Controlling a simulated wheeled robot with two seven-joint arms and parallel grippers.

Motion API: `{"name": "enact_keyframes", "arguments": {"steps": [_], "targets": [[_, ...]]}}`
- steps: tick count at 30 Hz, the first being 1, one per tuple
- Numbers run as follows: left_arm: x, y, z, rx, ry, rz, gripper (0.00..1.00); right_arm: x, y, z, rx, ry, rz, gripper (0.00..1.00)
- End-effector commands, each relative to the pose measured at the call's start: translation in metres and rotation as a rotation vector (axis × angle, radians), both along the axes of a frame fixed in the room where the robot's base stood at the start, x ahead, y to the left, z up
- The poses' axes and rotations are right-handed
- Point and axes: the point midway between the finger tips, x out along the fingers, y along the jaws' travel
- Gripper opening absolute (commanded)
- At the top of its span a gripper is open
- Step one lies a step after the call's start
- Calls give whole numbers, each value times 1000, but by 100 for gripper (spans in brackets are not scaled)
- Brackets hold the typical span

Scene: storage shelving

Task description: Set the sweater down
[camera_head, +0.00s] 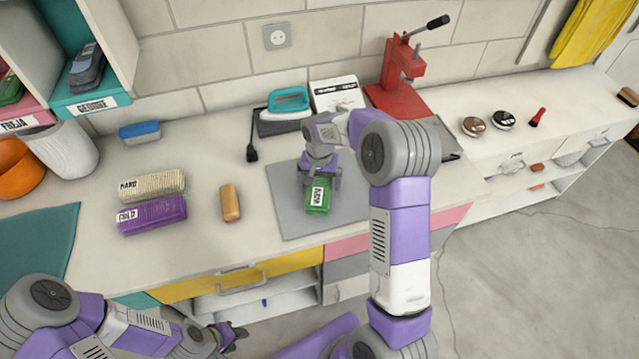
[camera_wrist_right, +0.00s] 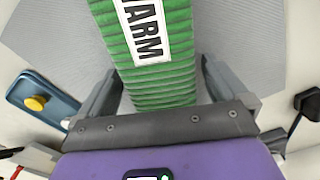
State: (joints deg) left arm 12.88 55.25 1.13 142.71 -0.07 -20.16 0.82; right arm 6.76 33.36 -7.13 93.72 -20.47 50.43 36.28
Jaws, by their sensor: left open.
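The green folded sweater (camera_head: 318,196), with a white label reading "WARM", is at the grey mat (camera_head: 285,210) on the counter. My right gripper (camera_head: 320,175) comes down on it from above. In the right wrist view the ribbed green sweater (camera_wrist_right: 165,85) lies between the two fingers (camera_wrist_right: 160,80), with a finger against or very close to each side. I cannot tell whether its underside touches the mat. My left gripper (camera_head: 232,336) is open and empty, low in front of the counter, away from the sweater.
Beige (camera_head: 152,186) and purple (camera_head: 152,214) labelled bundles lie left, near a tan block (camera_head: 230,203). Behind the mat are a teal-handled iron (camera_head: 288,104), a white box (camera_head: 335,94) and a red press (camera_head: 400,85).

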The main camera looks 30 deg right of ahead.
Motion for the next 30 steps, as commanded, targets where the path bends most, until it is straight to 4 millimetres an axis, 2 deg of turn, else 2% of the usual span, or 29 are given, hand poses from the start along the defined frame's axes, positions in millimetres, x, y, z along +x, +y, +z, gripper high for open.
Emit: {"name": "enact_keyframes", "arguments": {"steps": [1,12,13,14,19,22,30], "targets": [[0,0,0,0,0,0,43,0,0,0,0,0,0,92],[0,0,0,0,0,0,43,0,0,0,0,0,0,36],[0,0,0,0,0,0,43,0,0,1,-1,-1,0,34],[0,0,0,0,0,0,43,0,0,1,-1,-1,0,28],[0,0,0,0,0,0,43,0,0,2,-1,-1,0,28],[0,0,2,0,0,0,43,1,0,10,-1,-3,1,28],[0,0,12,0,0,0,43,1,0,63,-1,-6,1,28]]}}
